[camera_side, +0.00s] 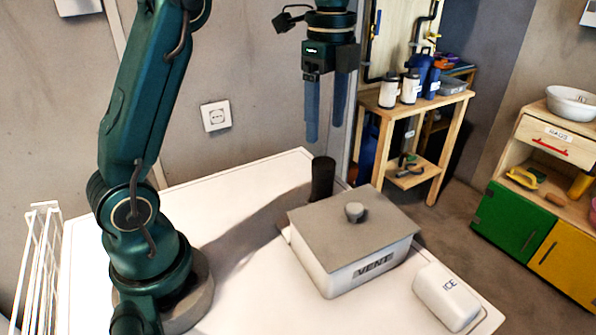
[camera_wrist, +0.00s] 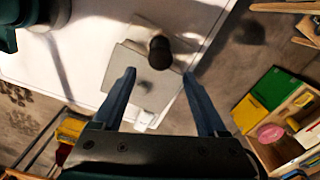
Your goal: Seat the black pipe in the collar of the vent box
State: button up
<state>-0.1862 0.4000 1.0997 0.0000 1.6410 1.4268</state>
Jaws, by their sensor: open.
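A white container marked ICE (camera_side: 446,298) lies right of the vent box, near the table's edge. The white table (camera_side: 235,200) is otherwise clear. A white wire rack (camera_side: 42,265) stands at the left. A wooden stand with bottles (camera_side: 415,100) is behind.

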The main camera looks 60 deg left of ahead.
jog(key=shift+s+d+r, duration=0.15)
jog(key=shift+s+r, duration=0.05)
jog(key=shift+r, duration=0.05)
jog(key=s+d+f+n+t, duration=0.2)
jog(key=s+n, duration=0.5)
jog(key=s+d+f+n+t, duration=0.2)
jog(key=s+d+n+t, duration=0.1)
jog(key=s+n, duration=0.4)
jog(key=shift+d+f+t, duration=0.2)
jog(key=shift+f+t, duration=0.1)
dwell(0.5)
